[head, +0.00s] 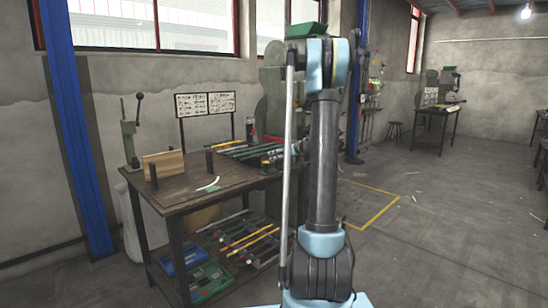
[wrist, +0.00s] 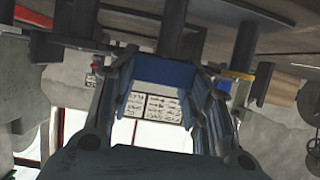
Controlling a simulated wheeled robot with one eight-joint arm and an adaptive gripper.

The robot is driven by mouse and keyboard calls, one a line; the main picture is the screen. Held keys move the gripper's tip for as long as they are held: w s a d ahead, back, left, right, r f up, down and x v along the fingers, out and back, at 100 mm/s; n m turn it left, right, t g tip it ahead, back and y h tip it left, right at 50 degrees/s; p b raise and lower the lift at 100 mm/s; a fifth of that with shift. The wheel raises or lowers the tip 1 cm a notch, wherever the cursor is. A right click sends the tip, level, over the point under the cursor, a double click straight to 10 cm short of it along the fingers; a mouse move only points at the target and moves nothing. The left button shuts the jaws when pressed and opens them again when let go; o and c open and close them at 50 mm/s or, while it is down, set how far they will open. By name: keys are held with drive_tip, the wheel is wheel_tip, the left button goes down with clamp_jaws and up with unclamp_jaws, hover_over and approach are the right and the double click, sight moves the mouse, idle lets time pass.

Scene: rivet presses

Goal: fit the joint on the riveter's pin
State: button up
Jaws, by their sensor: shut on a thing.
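In the wrist view, which is upside down, my gripper (wrist: 165,95) has its two fingers to the left and right of a blue piece (wrist: 165,72). It is shut on this piece, which looks like the joint. A dark upright post (wrist: 182,38) lies just beyond the piece; I cannot tell whether they touch, or whether this is the riveter's pin. In the head view, a green-grey lever press (head: 130,130) stands at the bench's left end. A larger green press (head: 272,95) is partly behind my arm. My gripper is not clearly visible there.
The workbench (head: 172,190) carries short black posts (head: 153,176), a wooden block (head: 163,165), a white curved strip (head: 208,184) and several rods (head: 250,148). Its lower shelf holds a blue box (head: 180,262) and a green case (head: 208,282). Open floor (head: 430,235) lies to the right.

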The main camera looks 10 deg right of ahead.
drive_tip(key=shift+f, duration=0.1)
drive_tip(key=o, duration=0.9)
